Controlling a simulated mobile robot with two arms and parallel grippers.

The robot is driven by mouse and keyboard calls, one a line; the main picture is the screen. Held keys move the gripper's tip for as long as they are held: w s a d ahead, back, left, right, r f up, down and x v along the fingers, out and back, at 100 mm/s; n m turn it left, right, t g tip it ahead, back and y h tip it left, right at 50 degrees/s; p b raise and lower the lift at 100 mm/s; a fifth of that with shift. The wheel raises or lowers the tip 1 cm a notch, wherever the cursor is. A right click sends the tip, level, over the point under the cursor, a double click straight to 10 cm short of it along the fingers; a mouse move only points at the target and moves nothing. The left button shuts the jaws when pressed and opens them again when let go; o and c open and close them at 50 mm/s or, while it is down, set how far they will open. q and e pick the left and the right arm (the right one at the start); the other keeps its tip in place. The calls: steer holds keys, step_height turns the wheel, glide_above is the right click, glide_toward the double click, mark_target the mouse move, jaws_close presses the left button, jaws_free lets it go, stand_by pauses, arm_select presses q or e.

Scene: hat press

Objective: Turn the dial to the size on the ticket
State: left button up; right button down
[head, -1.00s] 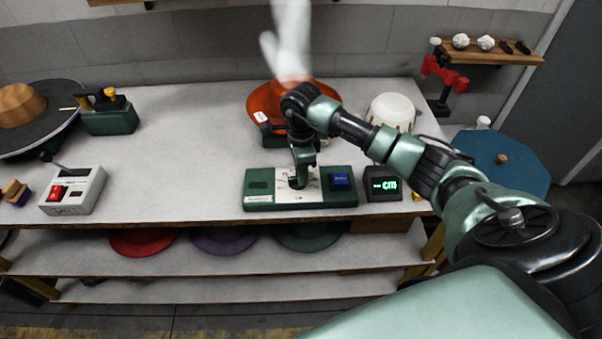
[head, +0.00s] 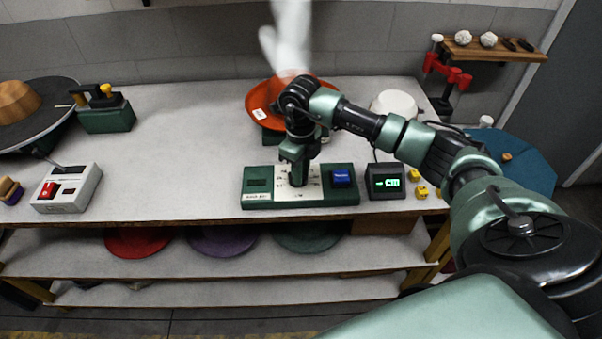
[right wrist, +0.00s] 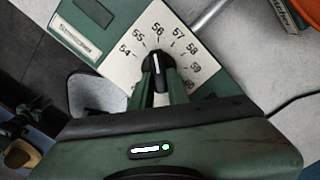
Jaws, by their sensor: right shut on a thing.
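The green dial box (head: 260,196) stands near the front edge of the bench. Its white scale plate (head: 314,184) carries numbers from 54 upward, readable in the right wrist view (right wrist: 190,68). My right gripper (head: 297,180) reaches down onto the plate. In the right wrist view its fingers (right wrist: 160,92) are shut on the black dial knob (right wrist: 154,66). The knob's white line points close to 56. A small white tag (head: 262,113) lies by the orange hat (head: 264,101); its writing is too small to read. My left gripper is out of view.
A blue button (head: 341,176) is on the dial box. A black box with a lit green display (head: 384,182) and yellow blocks (head: 421,192) stand to its right. A grey box with a red switch (head: 72,188) is at left. Clear bench lies between.

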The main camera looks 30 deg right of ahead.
steer(key=shift+m, duration=0.9)
steer(key=shift+r, duration=0.1)
steer(key=c, duration=1.4)
jaws_free()
steer(key=shift+o, duration=0.2)
step_height(320, 180, up, 8)
steer(key=shift+f+b, duration=0.1)
steer(key=shift+b, duration=1.05)
